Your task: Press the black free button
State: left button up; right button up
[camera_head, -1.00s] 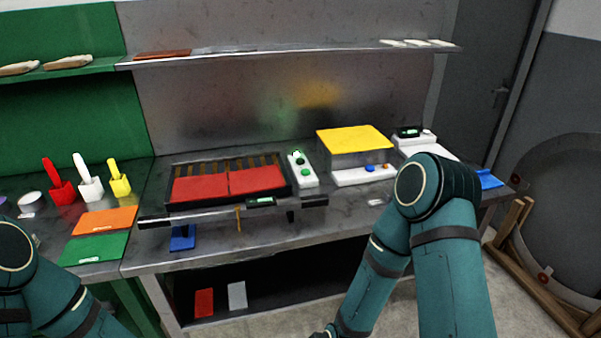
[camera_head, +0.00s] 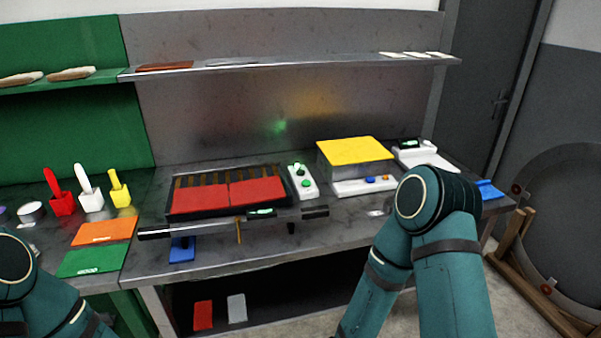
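A small white control box (camera_head: 303,181) stands on the steel bench to the right of the red-plated tray. It carries green spots on its top, and a dark part near its upper end. I cannot make out a black free button clearly at this size. A low dark tray (camera_head: 170,207) with two red plates (camera_head: 257,191) sits left of the box. A long bar with a lit green display (camera_head: 262,212) runs along the tray's front. My left and right arms reach in at the lower left and lower right, but neither gripper is in view.
A yellow-topped block (camera_head: 352,150) and a white panel with blue and orange buttons (camera_head: 350,188) are right of the box. Another white device (camera_head: 414,149) stands farther right. A shelf (camera_head: 300,62) hangs above. Green and orange mats (camera_head: 104,231) lie left.

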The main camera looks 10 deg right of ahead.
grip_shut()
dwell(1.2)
